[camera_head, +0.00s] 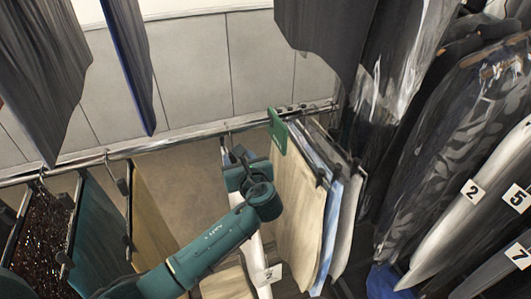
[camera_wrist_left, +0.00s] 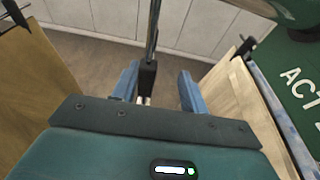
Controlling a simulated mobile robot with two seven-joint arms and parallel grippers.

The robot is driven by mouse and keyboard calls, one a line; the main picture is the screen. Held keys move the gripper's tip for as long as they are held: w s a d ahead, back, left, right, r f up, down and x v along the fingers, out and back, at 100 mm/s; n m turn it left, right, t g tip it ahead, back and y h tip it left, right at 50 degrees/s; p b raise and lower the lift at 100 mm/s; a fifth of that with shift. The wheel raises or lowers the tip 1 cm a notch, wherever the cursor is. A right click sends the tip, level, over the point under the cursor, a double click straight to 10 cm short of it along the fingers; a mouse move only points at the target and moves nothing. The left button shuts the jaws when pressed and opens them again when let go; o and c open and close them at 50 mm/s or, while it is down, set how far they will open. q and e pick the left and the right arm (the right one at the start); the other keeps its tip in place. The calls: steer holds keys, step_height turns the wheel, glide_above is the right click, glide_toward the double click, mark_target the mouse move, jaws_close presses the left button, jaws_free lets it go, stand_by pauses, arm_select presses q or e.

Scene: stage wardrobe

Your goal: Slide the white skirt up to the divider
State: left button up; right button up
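The white skirt (camera_head: 257,260) hangs edge-on from the rail, mostly hidden behind my left arm; its lower part and a pale tag show. Its hanger stem and black clip (camera_wrist_left: 148,76) show in the left wrist view. The green divider (camera_head: 277,131) sits on the rail to the right of the skirt's hook, with a gap between. The divider also shows at the right of the wrist view (camera_wrist_left: 300,75), lettered "ACT". My left gripper (camera_wrist_left: 158,88) is open, its blue fingers on either side of the hanger stem, the left finger nearer. My right gripper is not in view.
The rail (camera_head: 180,143) runs across. A cream garment (camera_head: 297,200) and several others hang right of the divider. Left are a mustard garment (camera_head: 152,215), a teal one (camera_head: 95,225) and a dark sequinned one (camera_head: 42,235). Dark garments hang overhead. Numbered garment bags (camera_head: 470,190) stand right.

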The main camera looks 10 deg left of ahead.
arm_select(q)
steer(key=shift+w+d+b, duration=0.7)
steer(key=shift+w+d, duration=0.8)
steer(key=shift+d, duration=1)
steer(key=s+d+p, duration=0.2)
steer(key=s+d, duration=0.3)
steer(key=s, duration=0.6)
steer(key=shift+s+d, duration=0.3)
steer(key=shift+s, duration=0.1)
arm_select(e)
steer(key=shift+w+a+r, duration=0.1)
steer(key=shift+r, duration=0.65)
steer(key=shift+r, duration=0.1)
